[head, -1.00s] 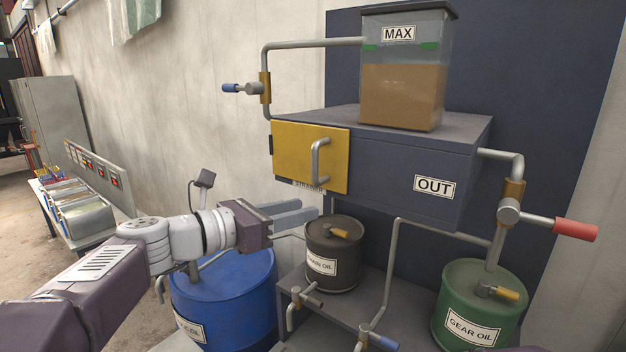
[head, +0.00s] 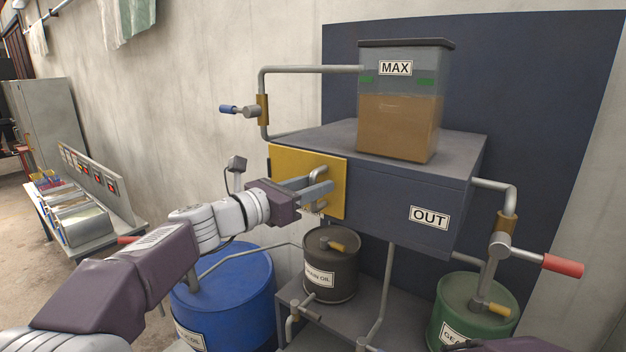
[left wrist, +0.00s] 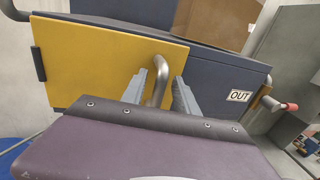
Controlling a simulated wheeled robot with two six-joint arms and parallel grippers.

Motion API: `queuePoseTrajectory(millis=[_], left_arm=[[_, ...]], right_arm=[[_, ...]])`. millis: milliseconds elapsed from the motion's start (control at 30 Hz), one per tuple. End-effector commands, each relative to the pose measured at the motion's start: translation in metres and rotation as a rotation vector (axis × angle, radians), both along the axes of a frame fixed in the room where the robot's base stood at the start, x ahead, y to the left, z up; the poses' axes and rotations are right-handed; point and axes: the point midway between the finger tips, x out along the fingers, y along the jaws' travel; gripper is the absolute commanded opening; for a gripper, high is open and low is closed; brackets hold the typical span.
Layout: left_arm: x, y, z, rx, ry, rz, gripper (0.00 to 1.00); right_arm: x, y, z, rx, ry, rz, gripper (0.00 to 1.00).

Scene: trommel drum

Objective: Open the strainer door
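The strainer door (head: 337,196) is a yellow panel on the front left of the dark box, and it looks shut. Its grey curved handle (head: 320,174) is partly hidden by my gripper. In the left wrist view the door (left wrist: 95,62) fills the left, and the handle (left wrist: 160,82) stands between my two fingers. My left gripper (head: 318,188) is open in front of the door, its fingers on either side of the handle with gaps showing in the left wrist view (left wrist: 163,92). The right gripper cannot be made out; only a dark piece shows at the bottom right edge.
A tank marked MAX (head: 400,110) stands on the box (head: 415,185). A red-handled valve (head: 560,265) sticks out at right, a blue-handled one (head: 228,109) at upper left. Blue (head: 225,295), dark (head: 330,275) and green (head: 470,310) drums stand below.

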Motion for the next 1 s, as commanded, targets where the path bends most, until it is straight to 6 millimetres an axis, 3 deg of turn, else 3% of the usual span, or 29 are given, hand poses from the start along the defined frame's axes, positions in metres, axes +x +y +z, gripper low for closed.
queuePoseTrajectory(millis=[167, 300, 1000], left_arm=[[0.0001, 0.0, -0.0007, 0.0, 0.0, 0.0, 0.36], [0.0, 0.0001, -0.0008, 0.0, 0.0, 0.0, 0.0], [0.0001, 0.0001, -0.0025, 0.002, 0.003, 0.0, 0.0]], right_arm=[[-0.0002, 0.0, -0.0005, 0.0, 0.0, 0.0, 0.36], [-0.0001, 0.0, -0.0006, 0.0, 0.0, 0.0, 0.36], [-0.0001, 0.0, -0.0007, 0.0, 0.0, 0.0, 0.36]])
